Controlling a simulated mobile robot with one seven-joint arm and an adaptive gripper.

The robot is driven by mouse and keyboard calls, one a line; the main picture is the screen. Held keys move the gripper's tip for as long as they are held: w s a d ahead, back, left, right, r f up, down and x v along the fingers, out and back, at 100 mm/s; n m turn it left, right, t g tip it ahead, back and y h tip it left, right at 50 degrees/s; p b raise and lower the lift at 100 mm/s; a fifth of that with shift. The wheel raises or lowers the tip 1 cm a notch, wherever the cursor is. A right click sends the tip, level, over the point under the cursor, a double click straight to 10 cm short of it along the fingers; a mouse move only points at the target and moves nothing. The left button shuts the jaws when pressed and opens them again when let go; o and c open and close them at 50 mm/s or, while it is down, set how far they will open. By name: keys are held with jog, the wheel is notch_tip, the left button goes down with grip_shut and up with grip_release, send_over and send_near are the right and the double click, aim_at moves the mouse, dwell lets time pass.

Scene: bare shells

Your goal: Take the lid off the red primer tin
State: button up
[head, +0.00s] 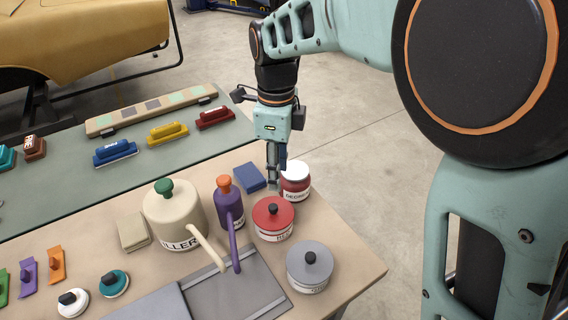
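The red primer tin (274,233) stands upright near the right part of the tan tabletop. I cannot tell how far apart gripper and knob are. The fingers are seen edge-on, so their opening is unclear. Nothing shows between them.
A red, white-topped degreaser tin (296,188) stands close right of my gripper. A grey tin (309,270) stands in front, a purple bottle (230,208) and cream filler can (172,217) to the left. A blue block (249,177) lies behind.

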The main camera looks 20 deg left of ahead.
aim_at(273, 206)
jog(key=f, duration=0.1)
jog(key=a+f, duration=0.1)
jog(key=f, duration=0.3)
jog(key=shift+s+a+f, duration=0.1)
jog(key=shift+s+a, duration=0.15)
jog(key=shift+d+f, duration=0.15)
jog(key=shift+f, duration=2.75)
grip_shut()
